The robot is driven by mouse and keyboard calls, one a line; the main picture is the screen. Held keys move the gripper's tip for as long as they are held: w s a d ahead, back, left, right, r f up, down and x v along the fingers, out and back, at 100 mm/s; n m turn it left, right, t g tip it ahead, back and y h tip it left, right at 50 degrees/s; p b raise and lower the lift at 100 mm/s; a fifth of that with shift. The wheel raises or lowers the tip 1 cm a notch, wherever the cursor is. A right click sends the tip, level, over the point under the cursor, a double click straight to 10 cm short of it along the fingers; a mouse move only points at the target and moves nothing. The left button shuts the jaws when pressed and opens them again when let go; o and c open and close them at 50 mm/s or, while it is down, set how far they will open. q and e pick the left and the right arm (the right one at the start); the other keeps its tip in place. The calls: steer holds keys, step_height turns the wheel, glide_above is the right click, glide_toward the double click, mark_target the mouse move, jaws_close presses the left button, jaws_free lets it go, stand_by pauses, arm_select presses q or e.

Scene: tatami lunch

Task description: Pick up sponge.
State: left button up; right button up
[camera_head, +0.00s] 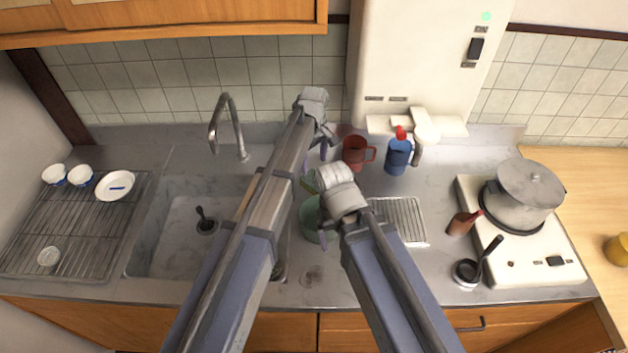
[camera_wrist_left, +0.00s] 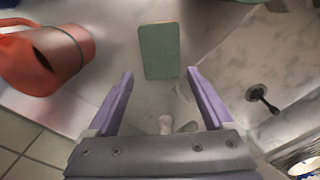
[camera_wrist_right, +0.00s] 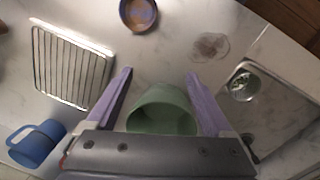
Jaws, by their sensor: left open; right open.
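The sponge is a flat green block (camera_wrist_left: 158,50) lying on the light counter surface in the left wrist view, just ahead of my left gripper's fingertips (camera_wrist_left: 160,72). The fingers are apart with nothing between them. In the head view my left gripper (camera_head: 322,142) is near the back of the counter, and the arms hide most of the sponge. My right gripper (camera_wrist_right: 159,72) is open above a green cup or bowl (camera_wrist_right: 162,98); nothing is clearly held.
The sink (camera_head: 160,232) is at left. A wire rack (camera_head: 403,222) and a stove with a pot (camera_head: 525,190) are at right. The green vessel (camera_head: 308,218) stands between the arms.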

mark_target(315, 183)
arm_select(q)
steer(key=shift+o, duration=0.7)
steer(key=shift+s+f+b, duration=0.1)
steer(key=shift+f+b, duration=0.3)
steer(key=shift+f, duration=0.25)
arm_select(e)
steer(key=shift+o, duration=0.7)
steer(key=shift+s+f, duration=0.1)
steer(key=shift+f, duration=0.55)
arm_select(q)
steer(key=shift+o, duration=0.2)
steer(key=shift+f+b, duration=0.35)
arm_select(e)
steer(key=shift+o, duration=0.2)
steer(key=shift+f, duration=0.35)
arm_select(q)
steer(key=f+b, duration=0.5)
steer(key=shift+s+d+f, duration=0.2)
steer(key=shift+s+d, duration=0.05)
arm_select(e)
step_height(315, 183, down, 5)
steer(key=shift+f, duration=0.2)
steer(key=shift+r, duration=0.1)
arm_select(q)
steer(key=shift+r, duration=0.1)
steer(key=c, duration=1.2)
